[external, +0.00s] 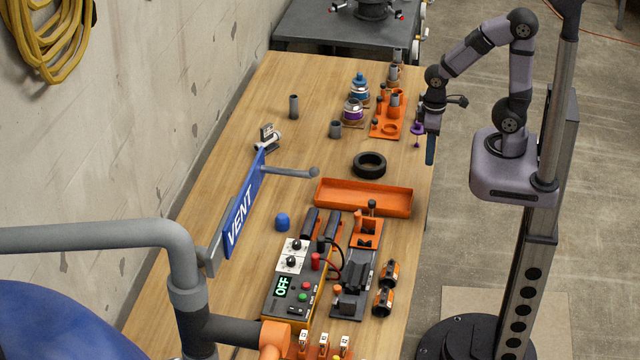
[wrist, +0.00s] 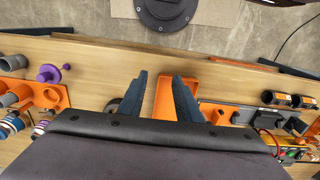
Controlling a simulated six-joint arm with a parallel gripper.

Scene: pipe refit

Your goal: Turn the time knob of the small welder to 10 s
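The small welder (external: 283,296) is a dark box with orange edges near the front of the bench in the external view. Its green display reads OFF. Two black knobs on white dial plates, an upper one (external: 296,245) and a lower one (external: 290,263), sit on its top. Their settings are too small to read, and I cannot tell which is the time knob. Part of the welder shows at the lower right of the wrist view (wrist: 292,152). My gripper (wrist: 159,76) is open and empty, its dark blue fingers apart. It is at the bench's right edge (external: 431,150), well away from the welder.
An orange tray (external: 363,198) and a black ring (external: 369,165) lie between gripper and welder. A blue VENT arm (external: 243,205) with a grey pipe stands left of the welder. A clamp fixture (external: 352,290) and orange-black fittings (external: 383,301) are at its right.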

